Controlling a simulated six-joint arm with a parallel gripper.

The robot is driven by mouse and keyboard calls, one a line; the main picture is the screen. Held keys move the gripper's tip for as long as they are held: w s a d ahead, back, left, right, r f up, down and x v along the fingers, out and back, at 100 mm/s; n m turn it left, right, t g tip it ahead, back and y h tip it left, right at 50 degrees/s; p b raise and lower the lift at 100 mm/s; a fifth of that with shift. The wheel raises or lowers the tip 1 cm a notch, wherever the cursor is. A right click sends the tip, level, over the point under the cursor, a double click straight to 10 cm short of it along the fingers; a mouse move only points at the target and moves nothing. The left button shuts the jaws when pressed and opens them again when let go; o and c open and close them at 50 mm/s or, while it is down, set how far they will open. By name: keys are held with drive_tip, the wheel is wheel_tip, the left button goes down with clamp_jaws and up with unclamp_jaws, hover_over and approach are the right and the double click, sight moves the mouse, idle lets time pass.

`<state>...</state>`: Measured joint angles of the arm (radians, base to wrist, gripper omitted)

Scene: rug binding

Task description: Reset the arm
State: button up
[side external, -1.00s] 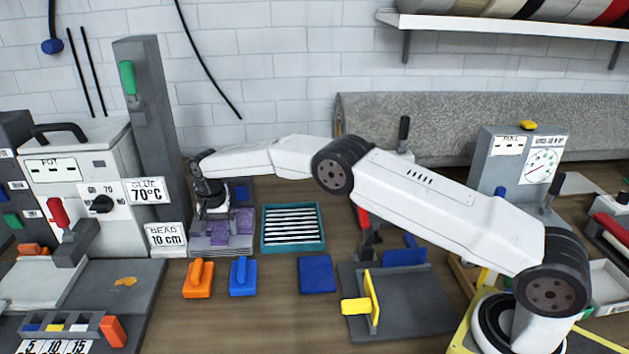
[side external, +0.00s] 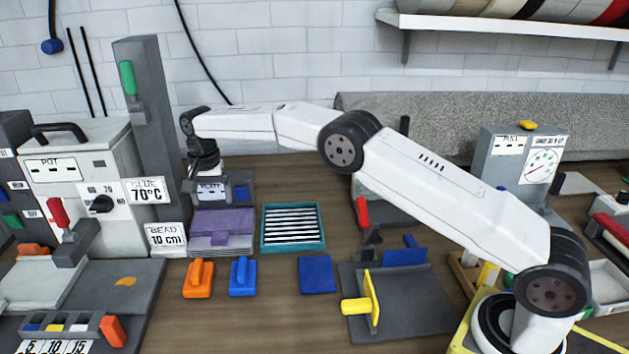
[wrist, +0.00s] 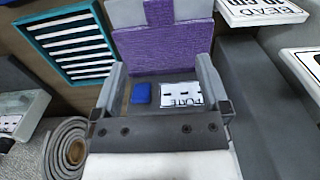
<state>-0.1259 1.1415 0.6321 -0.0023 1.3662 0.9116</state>
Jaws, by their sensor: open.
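My gripper (side external: 210,190) is raised above and just behind a small station with a purple pad (side external: 222,222), at the left middle of the side view. In the wrist view my gripper's two fingers (wrist: 166,92) stand wide apart with nothing between them. Beyond the fingertips lies the purple pad (wrist: 165,42). Between the fingers, lower down, I see a blue button (wrist: 141,94) and a small display plate (wrist: 187,97) on the grey station. No object is held.
A teal tray with striped slots (side external: 293,247) lies right of the pad. An orange-handled block (side external: 199,279), a blue-handled block (side external: 243,277) and a blue square (side external: 317,275) lie in front. The tall grey post (side external: 155,130) and glue pot (side external: 75,180) stand close left.

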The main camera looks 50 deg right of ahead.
sight(219, 235)
wheel_tip(219, 235, down, 11)
drive_tip(key=shift+f, duration=0.1)
drive_tip(key=shift+r, duration=0.85)
drive_tip(key=shift+s+d, duration=0.1)
drive_tip(key=shift+s, duration=1.65)
